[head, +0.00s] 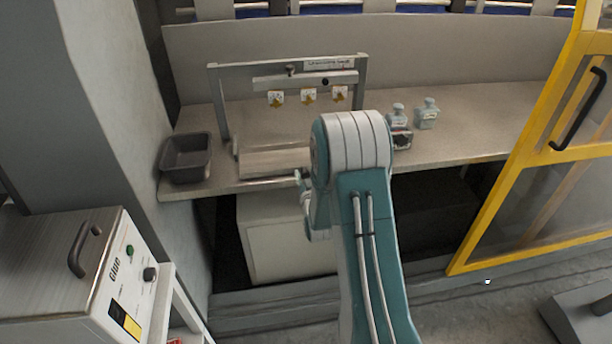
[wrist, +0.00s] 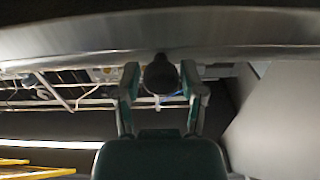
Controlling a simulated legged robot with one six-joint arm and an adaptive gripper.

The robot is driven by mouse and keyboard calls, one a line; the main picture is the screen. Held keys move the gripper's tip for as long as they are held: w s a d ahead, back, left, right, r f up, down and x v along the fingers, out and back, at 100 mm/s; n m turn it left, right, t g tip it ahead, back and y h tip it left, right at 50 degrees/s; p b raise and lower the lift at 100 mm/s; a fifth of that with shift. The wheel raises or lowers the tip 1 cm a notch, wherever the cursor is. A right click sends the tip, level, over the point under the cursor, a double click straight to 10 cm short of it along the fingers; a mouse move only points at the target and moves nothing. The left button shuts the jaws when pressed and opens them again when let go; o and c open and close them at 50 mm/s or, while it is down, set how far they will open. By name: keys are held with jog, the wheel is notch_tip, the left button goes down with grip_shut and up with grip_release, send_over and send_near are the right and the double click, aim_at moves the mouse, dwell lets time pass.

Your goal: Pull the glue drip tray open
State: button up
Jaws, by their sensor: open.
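The drip tray appears to be the flat pale tray (head: 275,163) on the bench under the rack with the tagged nozzles. A thin bar runs along its front edge, and the tray looks pushed in. My gripper (head: 303,182) is at the tray's front right, mostly hidden behind my own arm. In the wrist view my gripper (wrist: 162,85) has its two fingers apart, with a dark round knob (wrist: 160,75) showing between them. The knob sits below a pale metal edge (wrist: 220,45). I cannot tell whether the fingers touch the knob.
A dark empty bin (head: 187,158) stands left on the bench. Small bottles (head: 427,113) stand right of my arm. A white cabinet (head: 285,240) is below the bench. A yellow-framed door (head: 500,180) is at right, and a glue unit (head: 60,260) at lower left.

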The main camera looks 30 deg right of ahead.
jog(key=shift+a, duration=0.1)
jog(key=shift+s, duration=0.1)
jog(key=v, duration=1.1)
jog(key=shift+s+a, duration=0.2)
jog(key=shift+s, duration=0.15)
jog(key=shift+r, duration=0.1)
jog(key=s+a+r+n+g+y, duration=0.25)
jog(key=a+r+g, duration=0.45)
jog(key=r, duration=0.4)
jog(key=s+a+r+g+y, duration=0.1)
jog(key=s+a+r+g, duration=0.1)
jog(key=s, duration=0.8)
jog(key=s+a+r+g+y, duration=0.1)
jog(key=s+a+r, duration=0.3)
jog(key=s, duration=0.7)
jog(key=shift+a+r+n+g, duration=0.35)
jog(key=shift+r+g, duration=0.25)
jog(key=shift+g, duration=0.3)
